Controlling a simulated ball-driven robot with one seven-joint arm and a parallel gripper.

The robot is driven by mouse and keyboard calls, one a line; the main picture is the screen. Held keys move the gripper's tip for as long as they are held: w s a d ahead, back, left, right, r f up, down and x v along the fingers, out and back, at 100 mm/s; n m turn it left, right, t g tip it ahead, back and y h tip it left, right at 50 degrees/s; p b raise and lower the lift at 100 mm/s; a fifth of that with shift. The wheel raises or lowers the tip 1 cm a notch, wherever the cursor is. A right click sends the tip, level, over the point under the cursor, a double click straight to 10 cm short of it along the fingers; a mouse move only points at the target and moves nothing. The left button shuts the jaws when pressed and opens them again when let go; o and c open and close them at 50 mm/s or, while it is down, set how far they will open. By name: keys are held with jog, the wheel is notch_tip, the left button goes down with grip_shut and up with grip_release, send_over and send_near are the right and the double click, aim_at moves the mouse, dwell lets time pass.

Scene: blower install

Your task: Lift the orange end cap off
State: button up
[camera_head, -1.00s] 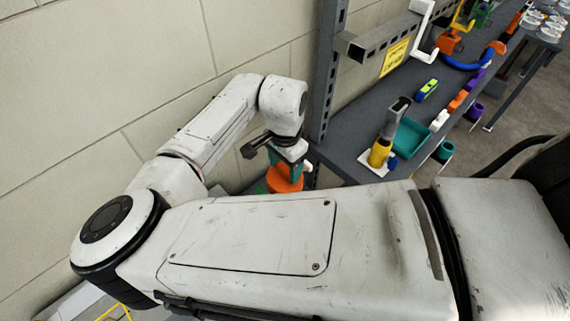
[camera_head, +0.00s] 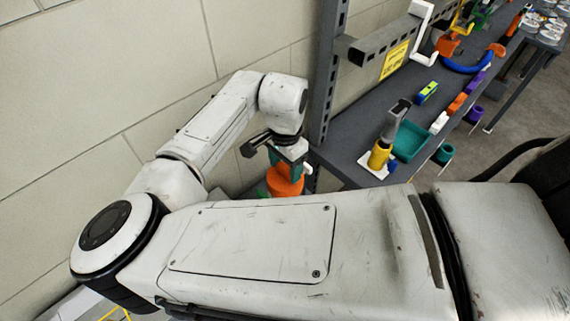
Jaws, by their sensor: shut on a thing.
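The orange end cap (camera_head: 284,180) shows just below my gripper (camera_head: 287,163), between my upper arm link and the wall. My gripper points down, with teal-green parts at its fingers, and is shut on the orange cap. My own arm link in the foreground hides the cap's lower side and whatever is beneath it, so I cannot tell whether the cap is apart from its seat.
A grey metal shelf (camera_head: 350,141) with an upright post (camera_head: 326,75) stands close to the right of my gripper. On it are a yellow and grey tool (camera_head: 380,154), a teal tray (camera_head: 409,140) and several coloured parts. A pale block wall (camera_head: 110,90) is behind my arm.

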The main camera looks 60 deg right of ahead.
jog(key=shift+r, duration=1.95)
